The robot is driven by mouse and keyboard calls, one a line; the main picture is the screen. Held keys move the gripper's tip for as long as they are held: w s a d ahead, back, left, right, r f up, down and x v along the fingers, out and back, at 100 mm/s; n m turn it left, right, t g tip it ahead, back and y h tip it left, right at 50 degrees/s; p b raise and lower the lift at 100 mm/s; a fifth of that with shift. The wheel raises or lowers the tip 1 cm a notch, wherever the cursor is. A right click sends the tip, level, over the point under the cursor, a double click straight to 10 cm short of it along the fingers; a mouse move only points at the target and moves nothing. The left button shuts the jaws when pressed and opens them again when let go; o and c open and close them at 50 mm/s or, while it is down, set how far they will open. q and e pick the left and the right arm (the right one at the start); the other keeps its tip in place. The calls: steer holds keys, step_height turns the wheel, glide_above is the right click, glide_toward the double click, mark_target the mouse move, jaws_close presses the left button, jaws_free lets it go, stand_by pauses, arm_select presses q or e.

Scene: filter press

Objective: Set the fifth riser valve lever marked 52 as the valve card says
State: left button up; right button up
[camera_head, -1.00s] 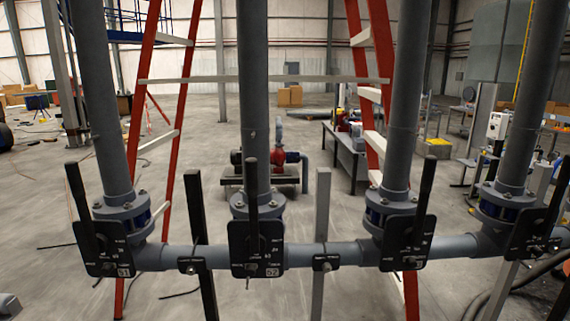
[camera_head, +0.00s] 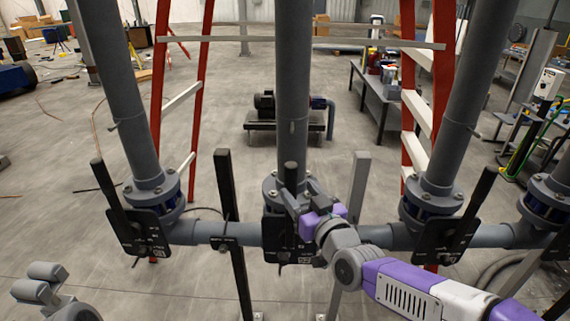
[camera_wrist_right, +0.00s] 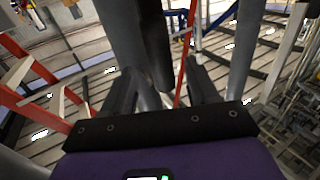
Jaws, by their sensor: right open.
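The lever marked 52 (camera_head: 291,177) is dark and stands about upright on its black plate (camera_head: 272,243), at the foot of the middle grey riser. My right gripper (camera_head: 296,203) is at this lever, in front of the plate, and covers part of both. In the right wrist view its two dark fingers are apart, and a dark bar, likely the lever (camera_wrist_right: 158,65), shows between them. I cannot tell whether they touch it. Grey parts of my left arm show at the lower left of the head view; its gripper is not seen. No readable valve card shows.
The lever on the left riser (camera_head: 108,195) leans left, and the lever on the right riser (camera_head: 477,200) leans right. A horizontal grey pipe (camera_head: 200,231) joins the valves. Dark and grey posts stand between them. A red ladder frame (camera_head: 205,90) rises behind.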

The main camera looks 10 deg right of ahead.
mark_target(287, 177)
steer(key=shift+w+a+p, duration=0.15)
steer(key=shift+w+a, duration=0.1)
steer(key=shift+w, duration=0.95)
steer(key=shift+w+a+p, duration=0.2)
steer(key=shift+w, duration=1)
steer(key=shift+w+a+p, duration=0.15)
steer(key=shift+w+a, duration=0.1)
steer(key=shift+w, duration=0.95)
jaws_close()
